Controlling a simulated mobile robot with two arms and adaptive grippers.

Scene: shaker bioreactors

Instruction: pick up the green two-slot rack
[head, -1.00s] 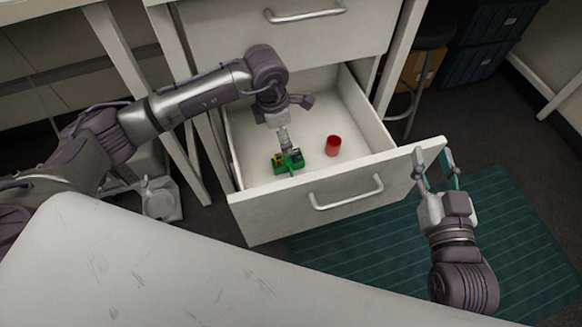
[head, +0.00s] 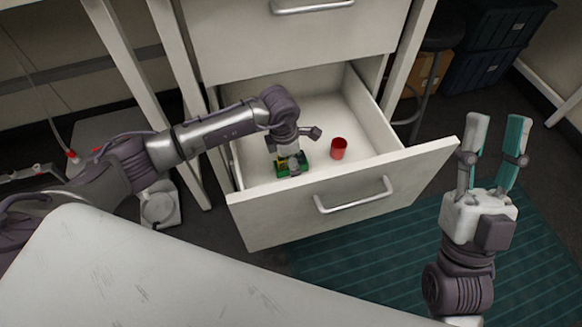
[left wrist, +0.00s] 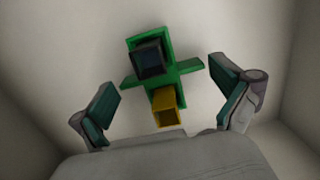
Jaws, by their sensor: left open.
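The green two-slot rack (head: 306,168) lies on the floor of the open drawer, partly hidden by my left gripper in the head view. In the left wrist view the green rack (left wrist: 188,69) shows whole, with a dark square piece (left wrist: 149,60) in one slot and a yellow square piece (left wrist: 165,106) in the other. My left gripper (left wrist: 168,92) is open, with one finger on each side of the rack and gaps between. In the head view it points down over the rack. My right gripper (head: 494,140) is open and empty, raised outside the drawer on the right.
The drawer (head: 245,215) is pulled out, with walls around the rack. A red cup (head: 339,149) stands in it, right of the rack. A white tabletop (head: 150,270) fills the lower left. A stool and dark bins (head: 490,50) stand at the back right.

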